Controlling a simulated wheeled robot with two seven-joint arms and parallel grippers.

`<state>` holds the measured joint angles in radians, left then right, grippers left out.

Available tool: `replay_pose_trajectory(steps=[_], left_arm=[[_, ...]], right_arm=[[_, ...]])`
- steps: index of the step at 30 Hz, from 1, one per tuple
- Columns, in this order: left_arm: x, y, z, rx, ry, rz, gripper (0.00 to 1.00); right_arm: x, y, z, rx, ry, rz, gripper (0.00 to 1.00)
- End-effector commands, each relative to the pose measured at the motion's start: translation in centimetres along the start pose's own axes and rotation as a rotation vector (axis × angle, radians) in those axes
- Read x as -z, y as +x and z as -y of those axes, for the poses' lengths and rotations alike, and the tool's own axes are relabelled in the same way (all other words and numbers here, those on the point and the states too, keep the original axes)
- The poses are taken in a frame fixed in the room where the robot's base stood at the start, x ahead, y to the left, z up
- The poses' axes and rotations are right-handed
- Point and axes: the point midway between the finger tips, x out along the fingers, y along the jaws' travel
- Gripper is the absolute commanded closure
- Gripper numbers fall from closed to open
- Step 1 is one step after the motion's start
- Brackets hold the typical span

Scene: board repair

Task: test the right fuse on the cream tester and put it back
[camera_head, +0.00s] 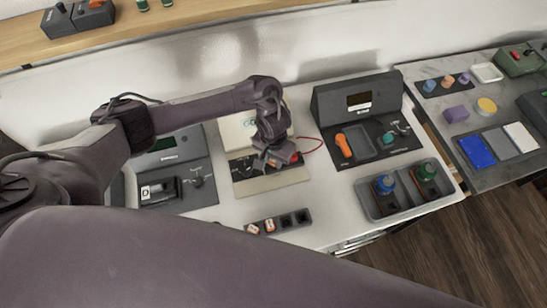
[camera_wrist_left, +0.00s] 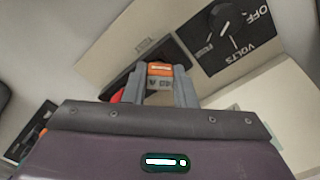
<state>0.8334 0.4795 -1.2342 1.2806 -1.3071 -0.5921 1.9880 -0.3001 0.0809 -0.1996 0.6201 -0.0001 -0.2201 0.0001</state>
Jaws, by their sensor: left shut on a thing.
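The cream tester (camera_head: 279,184) stands in the middle of the white bench in the head view. In the left wrist view its cream panel (camera_wrist_left: 262,85) carries a black VOLTS dial (camera_wrist_left: 235,30). My left gripper (camera_wrist_left: 161,88) is shut on an orange-topped fuse (camera_wrist_left: 159,69) beside a dark recess in the panel. I cannot tell whether the fuse touches the contacts there. In the head view the left gripper (camera_head: 272,160) is low over the tester and hides part of it. My right gripper is out of view.
A dark fuse block (camera_head: 278,222) in front of the tester holds two orange-and-white fuses at its left; two sockets at its right look empty. A grey tester (camera_head: 186,183) stands left. A dark station (camera_head: 358,101) and a grey tray (camera_head: 408,207) stand right.

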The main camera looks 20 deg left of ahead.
Motion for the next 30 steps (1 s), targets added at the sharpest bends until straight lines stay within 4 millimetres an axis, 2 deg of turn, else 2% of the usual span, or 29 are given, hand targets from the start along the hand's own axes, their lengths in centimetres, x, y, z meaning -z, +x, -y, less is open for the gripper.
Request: replay_pose_trajectory(steps=[4, 5, 10, 16, 19, 20, 30], left_arm=[[-0.02, 0.01, -0.01, 0.0, 0.0, 0.0, 0.99], [-0.02, 0.01, -0.01, 0.0, 0.0, 0.001, 0.74], [-0.02, 0.0, -0.01, 0.0, 0.0, 0.001, 0.52], [-0.02, -0.01, -0.01, 0.0, 0.001, 0.001, 0.5], [-0.02, -0.01, 0.0, 0.0, 0.001, 0.001, 0.38], [-0.02, -0.01, 0.0, 0.0, 0.001, 0.001, 0.37], [-0.01, -0.01, 0.0, 0.0, 0.0, 0.001, 0.37]], right_arm=[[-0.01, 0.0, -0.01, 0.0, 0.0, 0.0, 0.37], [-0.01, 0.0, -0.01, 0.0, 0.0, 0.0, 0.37], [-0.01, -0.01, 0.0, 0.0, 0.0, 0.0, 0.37], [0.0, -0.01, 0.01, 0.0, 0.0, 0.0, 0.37], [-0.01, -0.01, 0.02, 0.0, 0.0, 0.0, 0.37], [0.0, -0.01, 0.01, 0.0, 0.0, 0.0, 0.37], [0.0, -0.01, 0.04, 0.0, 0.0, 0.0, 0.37]])
